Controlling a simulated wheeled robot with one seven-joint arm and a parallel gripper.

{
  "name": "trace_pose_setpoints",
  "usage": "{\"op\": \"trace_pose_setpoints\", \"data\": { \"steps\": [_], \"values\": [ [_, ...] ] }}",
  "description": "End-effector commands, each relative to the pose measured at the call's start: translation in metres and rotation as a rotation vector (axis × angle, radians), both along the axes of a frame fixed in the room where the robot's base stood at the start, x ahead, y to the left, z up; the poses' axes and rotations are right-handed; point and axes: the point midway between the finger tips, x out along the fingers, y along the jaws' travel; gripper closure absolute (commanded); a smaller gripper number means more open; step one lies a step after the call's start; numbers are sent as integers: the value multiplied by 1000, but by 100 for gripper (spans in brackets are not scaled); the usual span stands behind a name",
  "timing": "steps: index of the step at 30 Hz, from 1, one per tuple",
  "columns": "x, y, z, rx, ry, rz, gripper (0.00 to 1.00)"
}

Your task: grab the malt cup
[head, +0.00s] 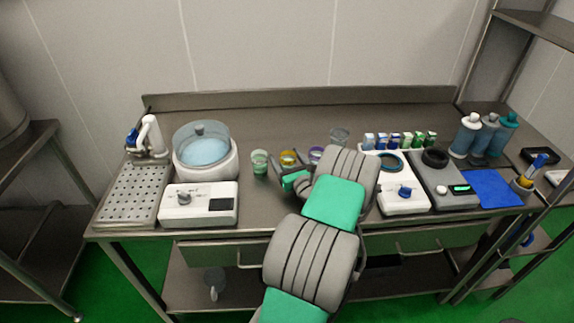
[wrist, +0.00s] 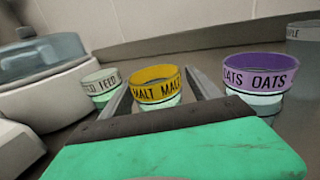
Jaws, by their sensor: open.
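The malt cup is a small cup with a yellow band reading MALT (wrist: 155,86) and a pale lower part. It stands upright on the steel table; its yellow top also shows in the head view (head: 288,156). My gripper (wrist: 159,80) is open, with one finger to the left and one to the right of the malt cup in the wrist view. I cannot tell whether either finger touches it. In the head view my arm reaches over the table's front edge, and my gripper is close in front of the malt cup, partly hidden by the wrist.
A clear cup (head: 340,136) is further right. A lidded round machine (head: 205,155) and a white scale-like box (head: 200,205) are at left.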

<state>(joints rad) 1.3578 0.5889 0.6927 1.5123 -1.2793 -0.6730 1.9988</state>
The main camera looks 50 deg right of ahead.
Motion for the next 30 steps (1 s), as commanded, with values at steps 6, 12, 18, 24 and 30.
{"op": "trace_pose_setpoints", "data": {
  "steps": [6,12,18,24,30],
  "values": [
    [8,-3,-1,1,0,2,28],
    [9,-2,-1,1,1,4,39],
    [9,-2,-1,1,1,4,55],
    [9,-2,-1,1,1,4,72],
    [8,-2,-1,1,1,4,88]
  ]
}}
